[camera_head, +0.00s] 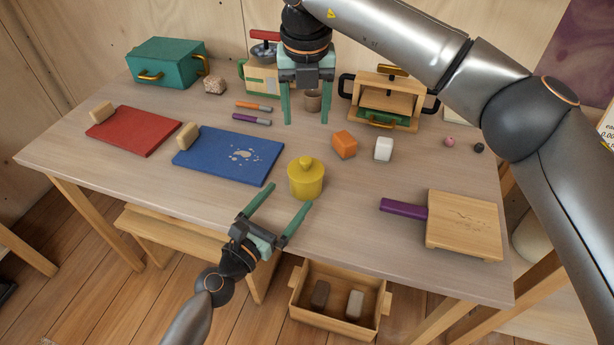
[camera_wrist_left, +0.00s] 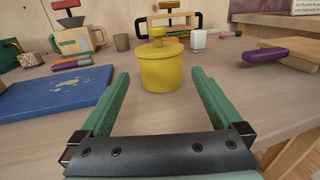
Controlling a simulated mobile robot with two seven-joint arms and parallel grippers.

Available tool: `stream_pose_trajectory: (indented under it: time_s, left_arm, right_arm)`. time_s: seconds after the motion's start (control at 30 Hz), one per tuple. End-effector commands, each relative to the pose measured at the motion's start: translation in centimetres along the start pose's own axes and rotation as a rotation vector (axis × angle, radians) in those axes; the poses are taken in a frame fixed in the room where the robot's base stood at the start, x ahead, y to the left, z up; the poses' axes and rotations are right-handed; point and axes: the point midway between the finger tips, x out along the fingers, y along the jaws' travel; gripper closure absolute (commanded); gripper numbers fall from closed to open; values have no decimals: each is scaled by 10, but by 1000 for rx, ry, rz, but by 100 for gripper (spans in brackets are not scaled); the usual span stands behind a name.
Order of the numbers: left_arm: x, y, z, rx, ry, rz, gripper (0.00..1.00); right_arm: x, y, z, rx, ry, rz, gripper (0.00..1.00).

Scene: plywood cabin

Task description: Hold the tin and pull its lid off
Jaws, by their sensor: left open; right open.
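The yellow tin (camera_head: 306,184) stands upright near the front middle of the table, its knobbed lid (camera_head: 306,164) seated on top. In the left wrist view the tin (camera_wrist_left: 163,72) is just beyond the fingertips, between their lines. My left gripper (camera_head: 290,197) is open and empty at the table's front edge, pointing at the tin and apart from it. My right gripper (camera_head: 307,117) is open, fingers pointing down, over the back middle of the table, behind the tin. A small brown cup (camera_head: 313,101) shows between or behind its fingers.
A blue mat (camera_head: 220,160) and red mat (camera_head: 130,132) lie left. An orange block (camera_head: 344,144) and white block (camera_head: 383,149) sit behind right of the tin. A cutting board (camera_head: 470,215) with purple handle lies right. An open crate (camera_head: 338,325) is below the table.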

Motion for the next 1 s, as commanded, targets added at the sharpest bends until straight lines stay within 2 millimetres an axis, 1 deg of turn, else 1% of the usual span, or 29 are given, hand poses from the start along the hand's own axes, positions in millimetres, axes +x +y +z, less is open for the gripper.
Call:
stream_pose_trajectory:
  time_s: [0.03, 0.2, 0.5, 0.73, 1.0]
  left_arm:
    - [12, 0, 2, 1, -3, 0, 0]
    - [46, 0, 2, 2, -2, 0, 0]
    - [76, -1, 0, 4, 1, -3, 0]
    - [89, 0, 0, 3, 1, 0, 0]
    - [91, 0, 0, 1, 0, 0, 0]
  right_arm:
    - [0, 0, 0, 0, 0, 1, 35]
    - [0, 0, 0, 0, 1, 1, 35]
    - [0, 0, 0, -1, 1, 1, 35]
    - [0, 0, 0, -1, 1, 2, 35]
    - [0, 0, 0, -1, 1, 2, 35]
